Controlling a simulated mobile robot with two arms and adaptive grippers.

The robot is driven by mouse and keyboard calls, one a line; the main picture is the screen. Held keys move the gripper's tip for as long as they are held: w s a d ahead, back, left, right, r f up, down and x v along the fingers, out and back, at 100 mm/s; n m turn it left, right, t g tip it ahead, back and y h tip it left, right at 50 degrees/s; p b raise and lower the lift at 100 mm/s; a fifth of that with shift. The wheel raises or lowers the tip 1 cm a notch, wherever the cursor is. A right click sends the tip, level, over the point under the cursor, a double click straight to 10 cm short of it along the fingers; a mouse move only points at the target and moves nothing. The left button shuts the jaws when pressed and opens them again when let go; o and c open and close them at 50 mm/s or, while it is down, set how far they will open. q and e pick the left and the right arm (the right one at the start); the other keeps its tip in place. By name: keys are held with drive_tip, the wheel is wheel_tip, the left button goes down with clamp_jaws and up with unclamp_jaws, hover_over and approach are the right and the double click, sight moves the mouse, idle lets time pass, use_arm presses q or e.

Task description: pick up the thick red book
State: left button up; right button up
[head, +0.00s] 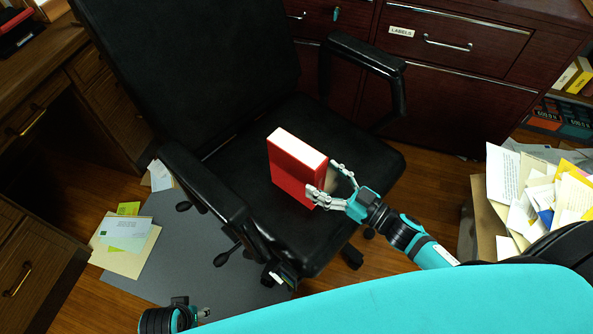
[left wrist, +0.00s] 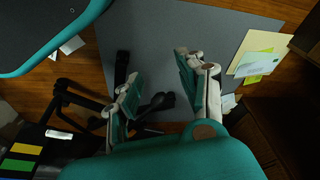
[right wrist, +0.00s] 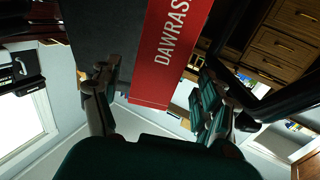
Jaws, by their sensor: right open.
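The thick red book (head: 292,172) stands upright on the black chair seat (head: 228,150), its pale page edges facing up. In the right wrist view, the book (right wrist: 165,50) shows its red face with white letters. My right gripper (head: 329,180) is open at the book's right end, one finger on the near side and one toward the far side. In the right wrist view its fingers (right wrist: 150,90) flank the book with gaps; contact cannot be made out. My left gripper (left wrist: 160,70) is open and empty, low over the floor mat; in the head view it is partly cut off.
The chair's armrests (head: 205,180) rise on both sides of the seat. A box of papers (head: 490,215) stands at the right. Dark red drawers (head: 440,85) are behind, a wooden desk (head: 85,90) at the left. Papers (head: 125,240) lie on the grey mat (head: 165,270).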

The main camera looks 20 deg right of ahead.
sight(297, 171)
drive_tip(key=shift+x, duration=1.15)
drive_tip(key=b+x, duration=0.1)
drive_tip(key=x, duration=0.4)
drive_tip(key=shift+d+f, duration=0.1)
use_arm(q)
drive_tip(key=r, duration=0.3)
drive_tip(key=shift+w+r, duration=0.2)
drive_tip(key=shift+r, duration=0.05)
use_arm(e)
drive_tip(key=shift+c, duration=0.3)
clamp_jaws()
drive_tip(key=shift+w+r, duration=0.1)
drive_tip(key=shift+r, duration=0.15)
